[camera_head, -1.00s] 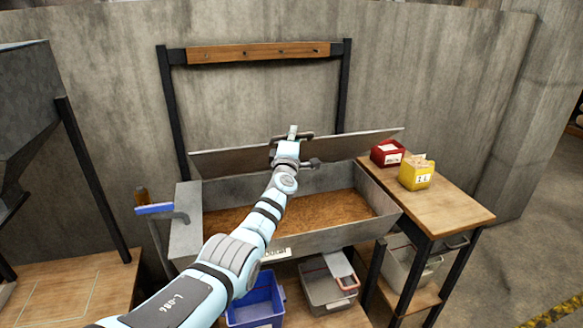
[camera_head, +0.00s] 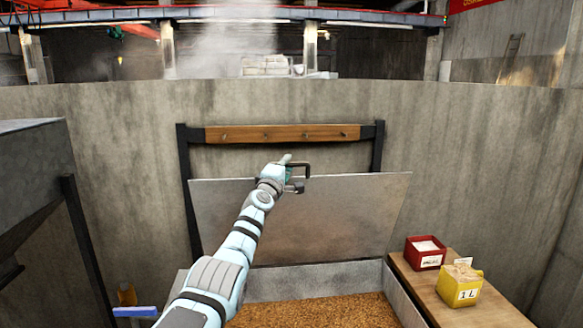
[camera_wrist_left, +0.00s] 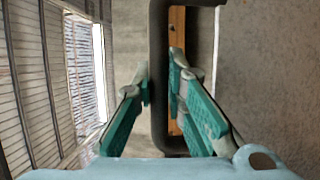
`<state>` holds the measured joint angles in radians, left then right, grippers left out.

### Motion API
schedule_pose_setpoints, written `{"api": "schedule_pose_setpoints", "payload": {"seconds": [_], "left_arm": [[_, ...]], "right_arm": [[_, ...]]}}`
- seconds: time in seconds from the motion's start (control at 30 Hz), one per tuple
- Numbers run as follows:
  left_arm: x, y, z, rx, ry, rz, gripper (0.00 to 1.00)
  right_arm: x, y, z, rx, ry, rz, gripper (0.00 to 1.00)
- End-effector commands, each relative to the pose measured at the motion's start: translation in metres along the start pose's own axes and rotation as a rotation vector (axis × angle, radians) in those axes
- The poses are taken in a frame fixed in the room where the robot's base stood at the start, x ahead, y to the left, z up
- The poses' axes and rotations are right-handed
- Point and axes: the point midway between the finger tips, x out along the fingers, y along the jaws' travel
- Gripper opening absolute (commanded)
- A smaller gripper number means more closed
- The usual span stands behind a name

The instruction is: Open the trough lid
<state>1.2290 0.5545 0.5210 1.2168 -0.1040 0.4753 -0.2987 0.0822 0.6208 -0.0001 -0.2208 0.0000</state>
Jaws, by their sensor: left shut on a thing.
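The trough lid (camera_head: 345,215) is a grey metal panel. It stands raised and nearly upright at the back of the trough (camera_head: 310,280), in front of the wall frame. Brown grain (camera_head: 310,312) shows in the open trough below it. My left gripper (camera_head: 287,170) is at the lid's top edge, shut on the dark lid handle (camera_head: 306,168). In the left wrist view, the handle bar (camera_wrist_left: 158,80) runs between the two green fingers of the left gripper (camera_wrist_left: 160,88). My right gripper is not in view.
A wooden peg rail (camera_head: 285,134) on black posts stands behind the lid. A red box (camera_head: 424,255) and a yellow box (camera_head: 460,286) sit on the wooden side table (camera_head: 425,292) at right. A grey hopper (camera_head: 35,185) is at left.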

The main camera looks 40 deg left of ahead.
Motion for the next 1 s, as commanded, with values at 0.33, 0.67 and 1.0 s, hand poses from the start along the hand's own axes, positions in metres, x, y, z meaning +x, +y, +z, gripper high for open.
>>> {"api": "schedule_pose_setpoints", "payload": {"seconds": [0.33,0.67,1.0], "left_arm": [[-0.003,0.001,-0.006,-0.004,-0.002,-0.001,0.00],[-0.004,0.001,-0.012,-0.002,0.008,-0.001,0.33],[-0.002,0.015,-0.014,-0.001,0.009,0.003,0.33]], "right_arm": [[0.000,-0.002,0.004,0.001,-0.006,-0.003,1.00],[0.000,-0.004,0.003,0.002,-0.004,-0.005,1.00],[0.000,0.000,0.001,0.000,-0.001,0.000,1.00]]}}
